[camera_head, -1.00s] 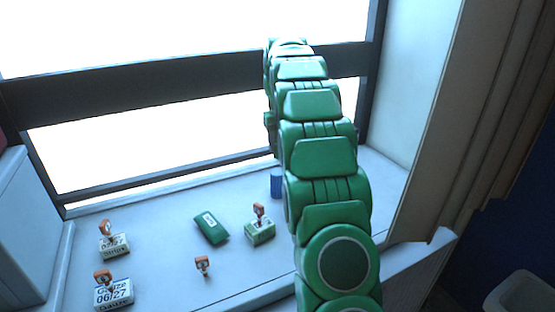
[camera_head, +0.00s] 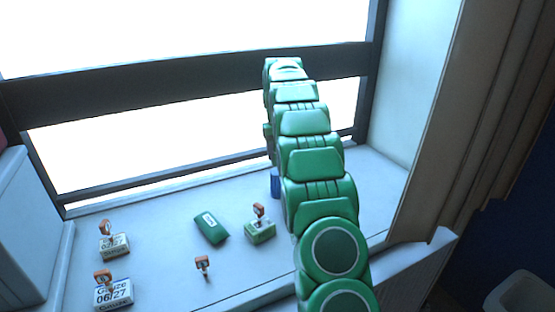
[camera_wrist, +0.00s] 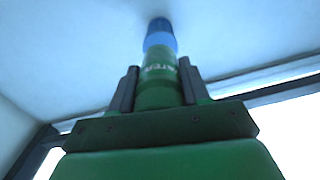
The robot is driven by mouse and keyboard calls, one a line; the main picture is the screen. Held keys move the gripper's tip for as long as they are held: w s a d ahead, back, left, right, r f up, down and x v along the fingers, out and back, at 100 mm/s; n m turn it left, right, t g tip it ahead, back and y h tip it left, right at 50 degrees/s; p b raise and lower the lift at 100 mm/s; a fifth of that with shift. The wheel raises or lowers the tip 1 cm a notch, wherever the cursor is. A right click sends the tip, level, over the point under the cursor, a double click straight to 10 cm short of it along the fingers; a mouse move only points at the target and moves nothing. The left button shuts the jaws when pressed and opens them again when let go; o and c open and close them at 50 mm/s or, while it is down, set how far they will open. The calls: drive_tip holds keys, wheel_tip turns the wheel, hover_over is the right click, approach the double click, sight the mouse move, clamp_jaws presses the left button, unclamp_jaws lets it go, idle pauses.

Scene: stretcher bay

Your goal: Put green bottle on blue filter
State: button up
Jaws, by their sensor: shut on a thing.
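The green bottle (camera_wrist: 158,82), with pale lettering on its side, is between the two dark fingers of my gripper (camera_wrist: 158,88) in the wrist view. The gripper is shut on it. The blue filter (camera_wrist: 160,36) shows just past the bottle's far end, in line with it. I cannot tell whether the two touch. In the head view the blue filter (camera_head: 275,183) stands on the sill at the left edge of my arm, partly hidden by it. My gripper and the bottle are hidden behind my arm in the head view.
A green pouch (camera_head: 211,228) lies on the sill (camera_head: 160,265). Left and right of it are small labelled boxes (camera_head: 113,293) with orange-topped items, and one such item (camera_head: 203,266) stands alone in front. The window frame (camera_head: 180,85) rises behind; a wall and curtain are right.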

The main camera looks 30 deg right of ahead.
drive_tip(key=shift+f, duration=1.55)
drive_tip(key=shift+f, duration=0.1)
drive_tip(key=o, duration=1.2)
drive_tip(key=shift+c, duration=0.2)
